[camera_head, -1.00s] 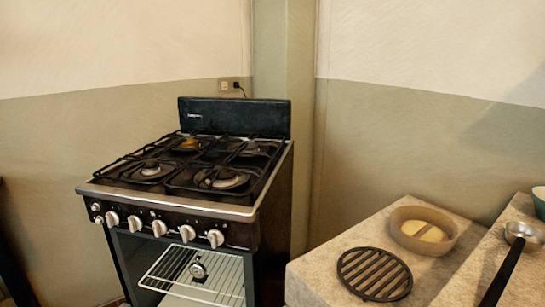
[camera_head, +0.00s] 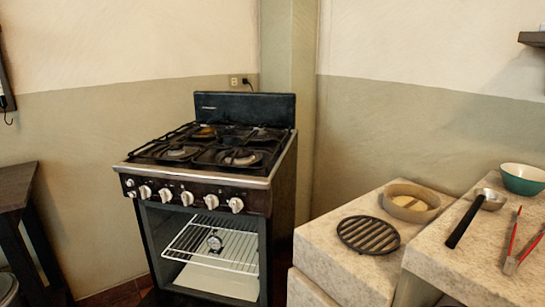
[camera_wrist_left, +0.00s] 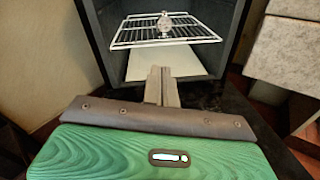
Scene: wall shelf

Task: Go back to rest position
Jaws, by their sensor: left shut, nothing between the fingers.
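My left gripper (camera_wrist_left: 161,85) shows in the left wrist view, with its grey fingers together and nothing between them. It points at the open oven of the black stove, in front of the white bottom panel (camera_wrist_left: 150,62) and below the wire rack (camera_wrist_left: 190,36). I cannot tell how far the fingertips are from the oven. In the head view the stove (camera_head: 205,195) stands in the corner, and neither gripper shows there. My right gripper is in no view.
A stone counter (camera_head: 335,262) at the right holds a round grate (camera_head: 368,235), a tan bowl (camera_head: 411,203), a ladle (camera_head: 465,222), a green bowl (camera_head: 523,179) and red tongs (camera_head: 513,245). A dark table (camera_head: 18,185) stands left. A wall shelf (camera_head: 532,39) shows at the upper right.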

